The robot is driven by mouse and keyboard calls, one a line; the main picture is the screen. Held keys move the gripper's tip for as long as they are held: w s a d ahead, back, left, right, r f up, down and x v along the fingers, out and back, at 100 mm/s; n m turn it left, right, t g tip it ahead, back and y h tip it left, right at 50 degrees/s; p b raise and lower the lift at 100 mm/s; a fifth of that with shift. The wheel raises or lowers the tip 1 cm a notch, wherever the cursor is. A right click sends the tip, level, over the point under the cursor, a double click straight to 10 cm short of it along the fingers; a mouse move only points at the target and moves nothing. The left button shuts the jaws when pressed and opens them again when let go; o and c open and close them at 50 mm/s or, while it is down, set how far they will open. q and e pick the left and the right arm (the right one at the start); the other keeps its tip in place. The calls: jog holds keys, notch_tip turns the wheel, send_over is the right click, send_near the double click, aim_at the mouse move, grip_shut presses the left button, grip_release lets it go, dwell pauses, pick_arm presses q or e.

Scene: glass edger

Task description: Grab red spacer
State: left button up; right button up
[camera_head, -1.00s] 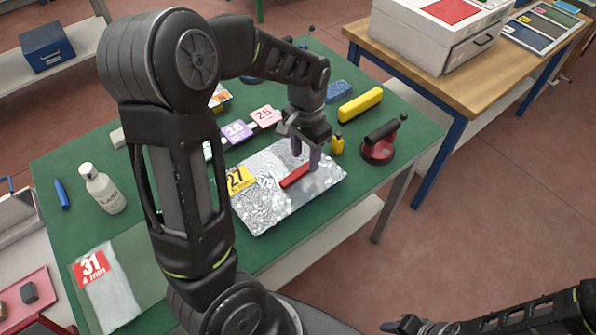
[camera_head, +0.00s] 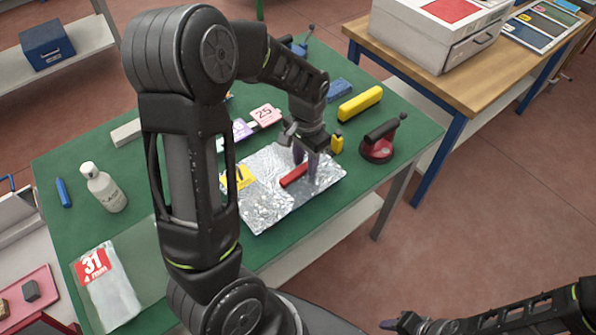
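The red spacer (camera_head: 293,175) is a short red bar lying on the crinkled silver foil sheet (camera_head: 270,207) on the green table. My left gripper (camera_head: 306,164) points down at the spacer, with its two purple-grey fingers apart, one on the far side and one near the right end of the spacer. It looks open; whether the fingers touch the spacer I cannot tell. My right gripper (camera_head: 392,325) is at the bottom edge, away from the table, and its finger opening is not clear.
A yellow block (camera_head: 360,104), a small yellow bottle (camera_head: 337,144) and a red-and-black suction cup (camera_head: 379,144) stand right of the gripper. A white bottle (camera_head: 103,187) stands at left. Number cards (camera_head: 265,116) lie behind the foil. The wooden table (camera_head: 440,75) is at upper right.

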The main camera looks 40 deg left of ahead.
aim_at(306, 165)
pick_arm(q)
grip_shut()
jog(key=shift+r, duration=0.1)
dwell(0.4)
notch_tip(306, 165, up, 10)
jog(key=b, duration=0.1)
dwell(0.4)
dwell(0.4)
